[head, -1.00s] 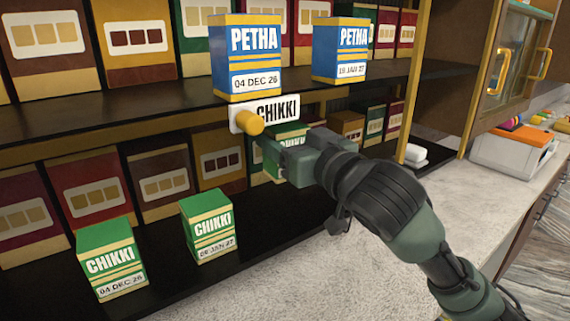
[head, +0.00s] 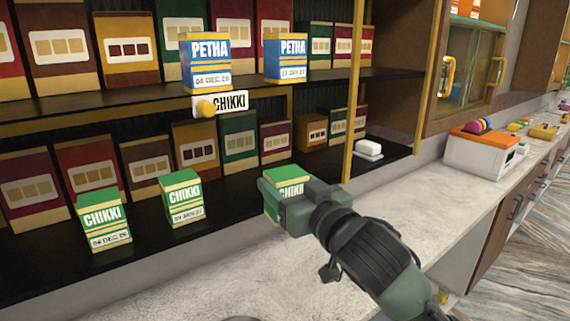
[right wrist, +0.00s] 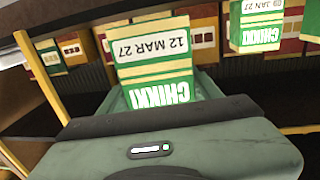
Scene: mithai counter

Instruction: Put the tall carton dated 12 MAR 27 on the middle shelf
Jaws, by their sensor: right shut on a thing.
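My right gripper (head: 284,207) is shut on a green and cream CHIKKI carton (head: 287,176), held in front of the lower visible shelf near the counter. The gripper hides its lower part in the head view. In the right wrist view the held carton (right wrist: 152,62) appears upside down and reads 12 MAR 27. Two more CHIKKI cartons stand on the lower shelf: the left one (head: 102,214) reads 04 DEC 26, the other (head: 183,193) a JAN 27 date. A CHIKKI sign (head: 232,102) hangs below the upper shelf edge (head: 130,110). My left gripper is not in view.
Two blue PETHA cartons (head: 206,60) (head: 286,56) stand on the upper shelf. Large boxes line the back of both shelves. A yellow knob (head: 205,107) sticks out by the sign. A yellow post (head: 351,95) stands right of centre. The lower shelf front (head: 232,190) has bare room.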

